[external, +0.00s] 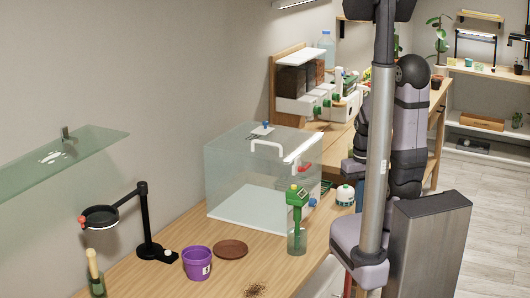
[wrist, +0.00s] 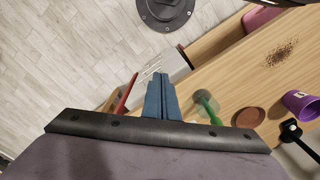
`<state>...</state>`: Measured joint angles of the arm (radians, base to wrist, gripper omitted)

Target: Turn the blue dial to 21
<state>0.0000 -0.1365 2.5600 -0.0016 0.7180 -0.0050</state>
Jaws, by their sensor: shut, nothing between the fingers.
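The glass case (external: 225,180) stands on the wooden bench. A small blue knob (external: 266,124) sits on its top beside a pale plate with dark marks. A second blue round part (external: 312,202) shows low at the case's right side, partly behind the green meter. I cannot tell which one is the dial, and no number or pointer is readable. In the wrist view my gripper (wrist: 161,98) has its blue fingers together with nothing between them. No blue dial is distinguishable near the fingertips there. In the external view the gripper is largely hidden by my arm.
A green meter (external: 297,197) stands in a glass; it also shows in the wrist view (wrist: 207,104). A purple pot (external: 197,264), brown saucer (external: 231,249) and black lamp (external: 147,225) stand on the bench. A red bar (wrist: 127,94) is left of my fingers. Spilled soil lies near the bench front.

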